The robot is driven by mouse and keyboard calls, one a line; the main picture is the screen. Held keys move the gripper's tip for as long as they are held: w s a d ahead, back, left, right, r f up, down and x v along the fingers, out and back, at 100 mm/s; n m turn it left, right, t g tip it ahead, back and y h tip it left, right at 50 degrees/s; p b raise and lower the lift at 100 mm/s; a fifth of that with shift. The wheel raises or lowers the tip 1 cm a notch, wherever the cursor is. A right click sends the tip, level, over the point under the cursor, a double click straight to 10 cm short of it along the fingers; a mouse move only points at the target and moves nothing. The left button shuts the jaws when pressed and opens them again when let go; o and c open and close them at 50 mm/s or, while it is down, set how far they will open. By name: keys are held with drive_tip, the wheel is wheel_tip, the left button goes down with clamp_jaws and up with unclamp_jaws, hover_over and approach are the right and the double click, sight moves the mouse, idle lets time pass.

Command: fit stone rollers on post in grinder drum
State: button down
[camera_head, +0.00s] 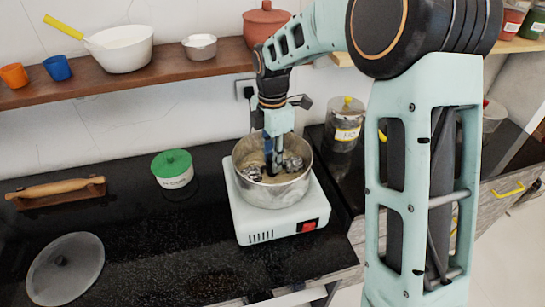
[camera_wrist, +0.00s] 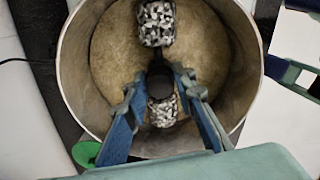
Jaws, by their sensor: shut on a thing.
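The grinder drum (camera_head: 268,194) is a metal pot on a white base (camera_head: 283,222); it fills most of the wrist view (camera_wrist: 77,75), with a tan floor. The stone rollers are two speckled black-and-white cylinders (camera_wrist: 157,23) on opposite sides of a dark central hub (camera_wrist: 160,80). They are inside the drum in the head view (camera_head: 294,163). My gripper (camera_head: 273,168) points down into the drum. In the wrist view its blue fingers (camera_wrist: 160,86) close on the roller assembly around the hub. The post is hidden, so I cannot tell whether the hub is around it.
A green-lidded jar (camera_head: 173,168) stands left of the grinder, and a glass lid (camera_head: 65,269) and rolling pin (camera_head: 58,188) lie farther left. A yellow-topped jar (camera_head: 344,124) stands behind right. A shelf (camera_head: 170,73) with bowls and cups runs above the counter.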

drive_tip(key=shift+f, duration=0.1)
idle(0.3)
drive_tip(key=c, duration=1)
unclamp_jaws()
drive_tip(key=shift+o, duration=0.2)
wheel_tip(320, 180, up, 15)
drive_tip(key=p, duration=1.1)
idle(0.3)
